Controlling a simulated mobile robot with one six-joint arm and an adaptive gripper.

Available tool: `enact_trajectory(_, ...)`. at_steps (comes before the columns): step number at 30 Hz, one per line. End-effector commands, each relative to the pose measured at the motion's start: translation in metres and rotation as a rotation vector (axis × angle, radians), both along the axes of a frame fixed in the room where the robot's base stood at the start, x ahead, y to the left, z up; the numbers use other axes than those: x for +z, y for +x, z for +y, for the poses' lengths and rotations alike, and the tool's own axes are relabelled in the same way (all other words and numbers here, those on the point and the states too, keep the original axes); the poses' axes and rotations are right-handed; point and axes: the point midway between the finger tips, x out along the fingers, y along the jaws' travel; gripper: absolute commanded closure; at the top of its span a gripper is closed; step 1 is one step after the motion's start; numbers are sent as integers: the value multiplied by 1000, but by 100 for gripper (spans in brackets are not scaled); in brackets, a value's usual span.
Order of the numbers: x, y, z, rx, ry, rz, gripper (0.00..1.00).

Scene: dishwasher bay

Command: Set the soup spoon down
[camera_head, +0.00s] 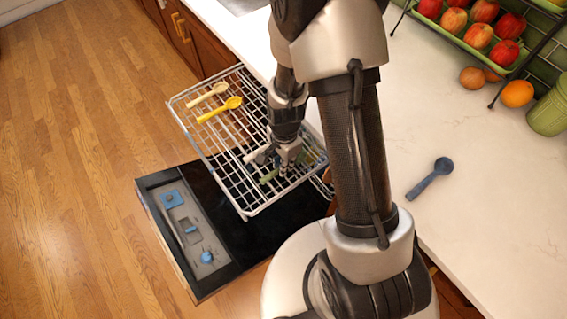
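My gripper (277,157) points down at the near right part of the wire dish rack (206,161). Its fingers are small and partly hidden, so I cannot tell whether they are open or shut. A green utensil (269,178) shows just below the fingers, with a green part also to their right; I cannot tell whether it is held or lies in the rack. A whitish handle-like piece (254,154) is beside the fingers on the left. A yellow spoon (222,109) and a cream spoon (211,93) lie in the far left of the rack. A blue spoon (431,178) lies on the counter.
The rack is pulled out above the open dishwasher door (243,264). The pale counter (480,220) is clear around the blue spoon.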

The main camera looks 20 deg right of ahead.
Motion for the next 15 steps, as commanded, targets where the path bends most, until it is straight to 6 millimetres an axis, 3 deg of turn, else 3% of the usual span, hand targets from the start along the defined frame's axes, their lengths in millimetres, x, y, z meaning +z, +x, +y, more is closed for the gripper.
enact_trajectory(8, -3, 0, 0, 0, 0, 0, 100)
enact_trajectory(9, -2, 0, 0, 0, 0, 0, 83)
enact_trajectory(15, -2, 0, 0, 0, 0, 0, 69)
